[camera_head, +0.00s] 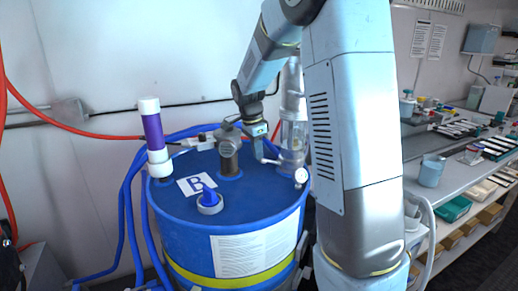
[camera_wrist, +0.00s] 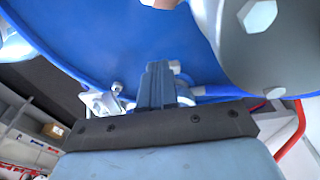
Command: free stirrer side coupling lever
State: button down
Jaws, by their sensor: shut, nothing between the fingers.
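A blue drum (camera_head: 262,207) marked B stands in front of me. A bronze-grey stirrer fitting (camera_head: 229,155) stands upright on its lid. A pale metal coupling (camera_head: 199,142) lies to the left of this fitting. My gripper (camera_head: 257,152) points down over the lid, right of the fitting; a small pale bar shows beside its tip. In the wrist view my gripper (camera_wrist: 157,82) is shut and empty, with blue drum surface beyond it. A small metal piece with a bolt (camera_wrist: 106,100) shows left of the fingers. I cannot tell which part is the stirrer side coupling lever.
A white-capped purple cylinder (camera_head: 154,138) stands at the lid's left edge, and a clear cylinder (camera_head: 293,130) stands behind my arm. Blue hoses (camera_head: 127,208) run down the left. A cluttered bench (camera_head: 455,165) is at right.

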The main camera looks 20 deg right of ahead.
jog(key=shift+d+r, duration=0.1)
jog(key=shift+d, duration=0.05)
jog(key=shift+w+d+r, duration=0.1)
jog(key=shift+d+r, duration=0.25)
jog(key=shift+d, duration=0.2)
notch_tip(320, 180, up, 13)
jog(key=shift+y, duration=0.3)
jog(key=f, duration=0.3)
jog(key=d+f, duration=0.1)
jog(key=f, duration=0.5)
jog(key=shift+w+d+f, duration=0.1)
jog(key=shift+w+d, duration=0.15)
jog(key=shift+d, duration=0.1)
jog(key=f, duration=0.1)
jog(key=a+f, duration=0.1)
jog(key=f, duration=0.1)
jog(key=shift+a+f, duration=0.3)
jog(key=shift+f, duration=0.35)
